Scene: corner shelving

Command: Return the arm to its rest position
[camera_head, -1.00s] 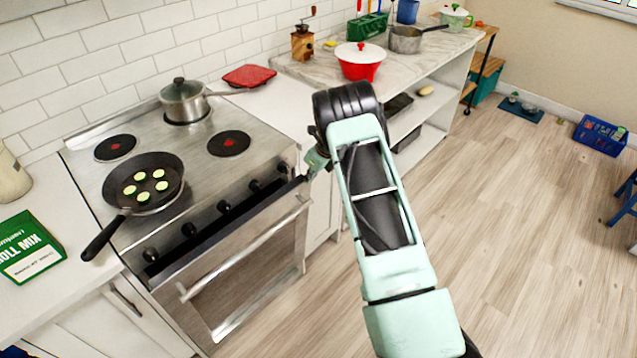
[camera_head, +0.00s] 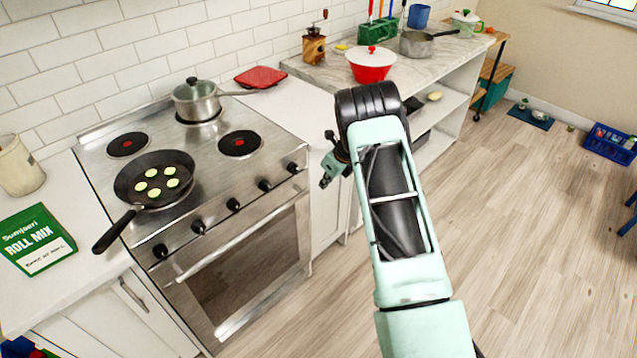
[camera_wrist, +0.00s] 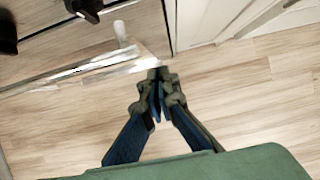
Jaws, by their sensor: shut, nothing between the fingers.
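My arm (camera_head: 400,215) reaches up from the bottom right of the head view and bends at its black joint. My gripper (camera_head: 325,182) shows only partly, left of that joint, in front of the white cabinet just right of the stove. In the wrist view my gripper (camera_wrist: 157,78) is shut and empty, with its fingers together above the wood floor. No object touches the fingers.
The oven door (camera_head: 245,265) is shut, and its handle lies left of my gripper. A frying pan (camera_head: 155,180) and a lidded pot (camera_head: 195,100) stand on the stove. A red bowl (camera_head: 371,70) stands on the counter behind my arm.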

